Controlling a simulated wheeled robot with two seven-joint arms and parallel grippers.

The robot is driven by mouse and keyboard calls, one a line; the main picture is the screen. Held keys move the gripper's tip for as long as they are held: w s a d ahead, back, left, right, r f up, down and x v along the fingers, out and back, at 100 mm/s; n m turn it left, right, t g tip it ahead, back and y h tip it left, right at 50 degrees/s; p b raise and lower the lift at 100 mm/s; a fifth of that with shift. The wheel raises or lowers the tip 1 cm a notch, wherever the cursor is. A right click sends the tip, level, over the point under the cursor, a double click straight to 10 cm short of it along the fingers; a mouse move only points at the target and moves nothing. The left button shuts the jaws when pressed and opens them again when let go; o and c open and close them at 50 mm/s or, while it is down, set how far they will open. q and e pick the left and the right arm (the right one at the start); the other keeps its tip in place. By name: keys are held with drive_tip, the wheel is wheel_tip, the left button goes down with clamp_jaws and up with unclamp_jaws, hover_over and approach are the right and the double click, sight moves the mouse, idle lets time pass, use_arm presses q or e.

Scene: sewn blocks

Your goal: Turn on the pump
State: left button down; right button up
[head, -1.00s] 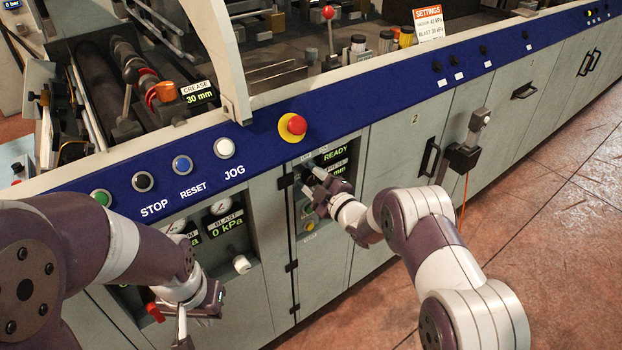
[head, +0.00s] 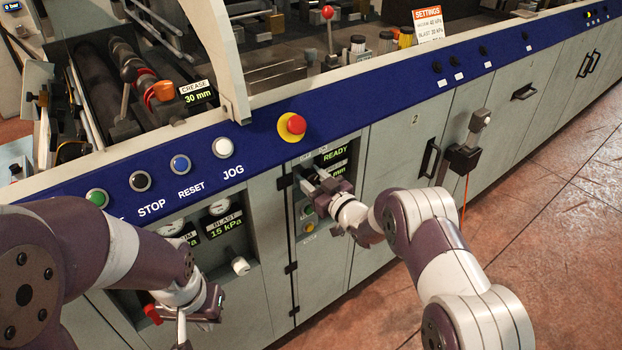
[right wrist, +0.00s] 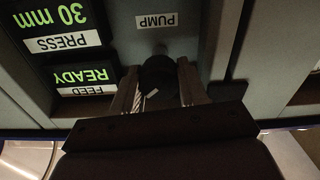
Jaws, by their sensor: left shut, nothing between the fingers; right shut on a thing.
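The pump knob (right wrist: 158,74) is black and round with a small white mark, and sits by the PUMP label (right wrist: 157,20), which appears upside down in the right wrist view. My right gripper (right wrist: 157,85) is shut on the knob, one finger on each side. In the head view my right gripper (head: 304,180) reaches into the recessed panel and hides the knob. My left gripper (head: 190,325) is shut and empty, low in front of the cabinet at the lower left, partly hidden by its own wrist.
The blast display (head: 222,224) reads 15 kPa. The feed display (right wrist: 84,77) reads READY, and the press display (right wrist: 60,18) reads 30 mm. A red emergency button (head: 292,126) sits above the panel. A red lever (head: 153,313) is near my left gripper. Floor is clear at right.

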drive_tip(key=shift+m, duration=0.9)
drive_tip(key=o, duration=1)
drive_tip(key=shift+o, duration=0.2)
drive_tip(key=shift+d, duration=0.1)
drive_tip(key=v, duration=1.2)
drive_tip(key=shift+s+p, duration=0.3)
drive_tip(key=shift+d, duration=0.1)
